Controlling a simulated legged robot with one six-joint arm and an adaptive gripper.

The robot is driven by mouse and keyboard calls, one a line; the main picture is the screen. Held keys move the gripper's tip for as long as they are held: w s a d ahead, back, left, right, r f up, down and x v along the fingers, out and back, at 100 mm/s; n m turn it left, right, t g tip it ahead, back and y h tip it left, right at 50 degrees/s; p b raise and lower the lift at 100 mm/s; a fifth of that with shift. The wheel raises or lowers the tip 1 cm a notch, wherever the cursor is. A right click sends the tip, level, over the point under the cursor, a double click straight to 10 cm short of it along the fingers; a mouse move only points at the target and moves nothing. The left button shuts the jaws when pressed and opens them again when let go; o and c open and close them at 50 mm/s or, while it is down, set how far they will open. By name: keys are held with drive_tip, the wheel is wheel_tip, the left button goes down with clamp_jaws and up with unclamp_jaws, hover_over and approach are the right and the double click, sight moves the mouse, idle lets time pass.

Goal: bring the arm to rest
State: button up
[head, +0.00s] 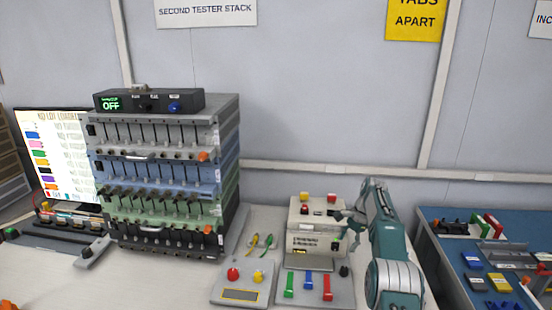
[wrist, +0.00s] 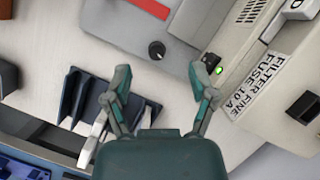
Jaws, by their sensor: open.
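My gripper (wrist: 162,80) shows in the wrist view with its two fingers spread apart and nothing between them. In the head view my gripper (head: 347,220) is at the end of my teal and white arm, close to the right side of a beige instrument box (head: 304,240). The arm is bent, with its elbow raised.
A tester stack (head: 165,170) with an "OFF" display stands left, beside a lit monitor (head: 55,155). A panel with red, blue and green levers (head: 310,290) lies before the box. A blue bench (head: 480,255) with small parts is right. In the wrist view a dark blue rack (wrist: 85,100) is near the left finger.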

drive_tip(key=s+a+r+n+t+h, duration=0.1)
drive_tip(key=s+a+r+n, duration=0.1)
drive_tip(key=r, duration=0.5)
drive_tip(key=s+a+r+n, duration=0.1)
drive_tip(key=s+a+r, duration=0.15)
drive_tip(key=r, duration=0.55)
drive_tip(key=s+a+r+n+t+h, duration=0.2)
drive_tip(key=s+a+r+n, duration=0.25)
drive_tip(key=s+r, duration=0.65)
drive_tip(key=s+a+f+n+t, duration=0.1)
drive_tip(key=s+f+n, duration=0.1)
drive_tip(key=s, duration=0.7)
drive_tip(key=s+a+f+n+t, duration=0.1)
drive_tip(key=s+a+f+n, duration=0.1)
drive_tip(key=s, duration=0.8)
drive_tip(key=s+a+f+n+t+h, duration=0.1)
drive_tip(key=s+f+n, duration=0.1)
drive_tip(key=s, duration=0.7)
drive_tip(key=shift+s+a+f+n+t, duration=0.2)
drive_tip(key=shift+s+a+n+t, duration=0.05)
drive_tip(key=shift+a+n+t, duration=0.1)
